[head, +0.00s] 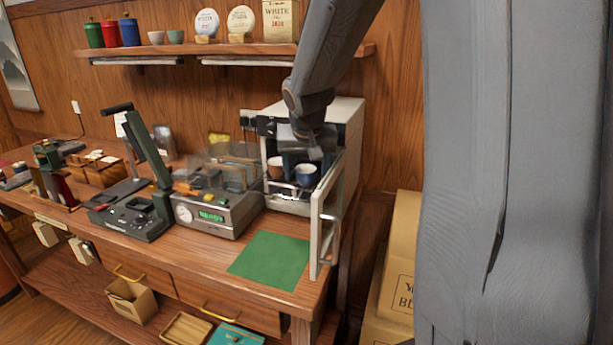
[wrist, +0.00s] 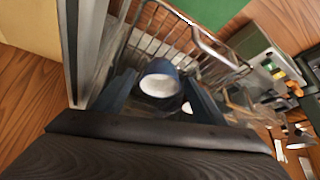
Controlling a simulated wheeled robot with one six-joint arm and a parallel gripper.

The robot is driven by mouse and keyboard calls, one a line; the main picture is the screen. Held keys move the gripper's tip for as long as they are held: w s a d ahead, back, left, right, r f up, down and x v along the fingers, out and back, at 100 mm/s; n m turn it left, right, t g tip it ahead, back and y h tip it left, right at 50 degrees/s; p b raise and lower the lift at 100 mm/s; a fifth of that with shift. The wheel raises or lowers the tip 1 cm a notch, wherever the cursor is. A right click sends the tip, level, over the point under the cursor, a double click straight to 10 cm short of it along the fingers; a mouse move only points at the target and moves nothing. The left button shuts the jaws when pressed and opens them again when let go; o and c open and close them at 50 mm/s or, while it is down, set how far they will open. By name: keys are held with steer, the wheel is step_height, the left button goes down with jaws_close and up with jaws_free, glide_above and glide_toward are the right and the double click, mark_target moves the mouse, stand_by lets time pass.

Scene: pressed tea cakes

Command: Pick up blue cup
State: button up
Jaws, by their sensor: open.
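The blue cup (head: 306,175) stands upright inside the open white cabinet (head: 347,118), near its front opening. A brown cup with a pale inside (head: 275,168) stands to its left. My gripper (head: 304,157) reaches into the cabinet opening, pointing down just above the blue cup. In the wrist view, the open jaws (wrist: 163,92) lie on either side of the blue cup (wrist: 160,82), whose white inside faces the camera. I cannot tell whether either finger touches it.
The cabinet's glass door (head: 327,225) is swung open toward the front. A wire rack (wrist: 150,45) lies in the cabinet. A green mat (head: 270,260) lies bare on the table (head: 215,262). Boxes (head: 398,270) stand to the right.

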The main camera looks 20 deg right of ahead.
steer(key=shift+c, duration=0.2)
steer(key=c, duration=1.1)
steer(key=shift+r, duration=0.1)
